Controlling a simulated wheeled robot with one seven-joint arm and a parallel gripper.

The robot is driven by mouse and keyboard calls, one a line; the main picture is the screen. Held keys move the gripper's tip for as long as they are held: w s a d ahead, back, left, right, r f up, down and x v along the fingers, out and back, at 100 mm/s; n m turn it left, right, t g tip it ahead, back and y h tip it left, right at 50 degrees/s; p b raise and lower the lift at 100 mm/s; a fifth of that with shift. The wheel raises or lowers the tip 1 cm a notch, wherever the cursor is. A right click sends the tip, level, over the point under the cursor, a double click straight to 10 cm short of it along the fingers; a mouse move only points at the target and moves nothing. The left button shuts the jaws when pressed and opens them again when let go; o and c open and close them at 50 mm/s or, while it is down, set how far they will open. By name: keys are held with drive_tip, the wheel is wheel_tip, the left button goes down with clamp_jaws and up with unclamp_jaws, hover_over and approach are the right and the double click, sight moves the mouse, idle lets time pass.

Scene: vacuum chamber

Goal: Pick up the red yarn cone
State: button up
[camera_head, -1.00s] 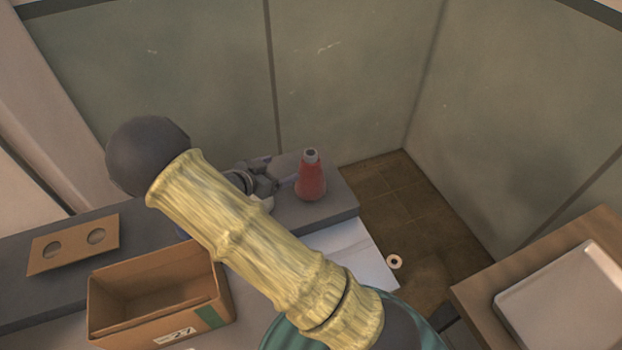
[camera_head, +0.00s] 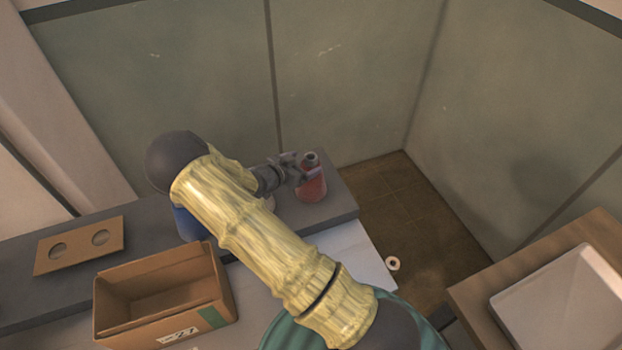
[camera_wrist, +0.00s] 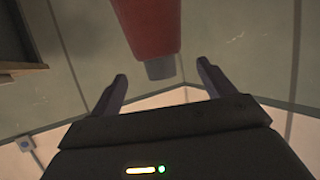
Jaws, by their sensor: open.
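The red yarn cone (camera_head: 313,186) stands upright on the grey bench, near its right end, with a grey tip on top. In the wrist view the red cone (camera_wrist: 147,28) comes in from the top edge, its grey tip (camera_wrist: 160,68) between and a little beyond the two fingers. My gripper (camera_head: 299,172) is at the cone's left side, close to its upper part. In the wrist view my gripper (camera_wrist: 161,82) is open, with nothing held between its fingers. Whether a finger touches the cone cannot be told.
An open cardboard box (camera_head: 163,298) and a tan board with two holes (camera_head: 80,245) are at the left. A white tray (camera_head: 565,305) lies on a wooden table (camera_head: 475,290) at the right. A small ring (camera_head: 393,263) is near the bench's right side. Walls rise behind the bench.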

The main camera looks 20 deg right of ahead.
drive_tip(key=shift+w+d+f, duration=0.25)
drive_tip(key=shift+d, duration=0.25)
drive_tip(key=shift+d, duration=0.1)
drive_tip(key=shift+f+p+x, duration=0.2)
drive_tip(key=shift+p+x, duration=1.05)
drive_tip(key=shift+x, duration=1.3)
drive_tip(key=shift+w, duration=0.1)
drive_tip(key=c, duration=1.7)
drive_tip(key=shift+r, duration=0.15)
wheel_tip(320, 180, up, 10)
drive_tip(key=shift+f+b, duration=0.1)
drive_tip(key=shift+b, duration=1.05)
